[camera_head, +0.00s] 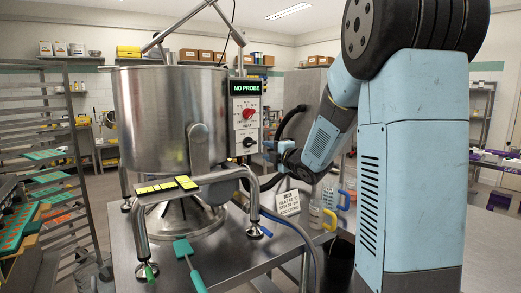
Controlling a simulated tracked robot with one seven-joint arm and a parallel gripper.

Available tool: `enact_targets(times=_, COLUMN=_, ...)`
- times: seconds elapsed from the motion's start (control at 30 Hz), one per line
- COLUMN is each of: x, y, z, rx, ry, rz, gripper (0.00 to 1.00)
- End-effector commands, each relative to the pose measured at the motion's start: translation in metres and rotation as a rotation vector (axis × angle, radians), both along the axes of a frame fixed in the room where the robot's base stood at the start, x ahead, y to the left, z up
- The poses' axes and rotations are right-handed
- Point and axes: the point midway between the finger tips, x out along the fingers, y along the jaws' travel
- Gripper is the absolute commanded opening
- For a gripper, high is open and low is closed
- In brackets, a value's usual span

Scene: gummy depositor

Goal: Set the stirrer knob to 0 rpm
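The control box (246,101) is on the right side of a large steel kettle (150,120). Its green display (245,87) reads "NO PROBE". A red knob (248,114) is on its white panel. A smaller black knob (249,143) is below it, perhaps the stirrer knob; its label and setting are too small to read. My gripper (268,151) is just right of the black knob at about its height. Its fingers are small and partly hidden, so I cannot tell whether they touch the knob or are open.
The kettle stands on a steel table (222,262). A teal-handled spatula (188,262) lies at its front. A tray rack (60,170) stands at left.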

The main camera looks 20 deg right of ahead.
Motion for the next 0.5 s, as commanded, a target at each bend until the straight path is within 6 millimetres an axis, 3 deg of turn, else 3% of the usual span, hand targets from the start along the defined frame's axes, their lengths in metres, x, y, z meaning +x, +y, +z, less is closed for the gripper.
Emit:
enact_targets(times=0.2, x=-0.029, y=-0.009, z=0.000, rx=-0.001, ry=0.000, rz=0.000, gripper=0.39)
enact_targets(times=0.5, x=-0.040, y=-0.013, z=-0.001, rx=0.000, ry=0.001, rz=0.000, gripper=0.39)
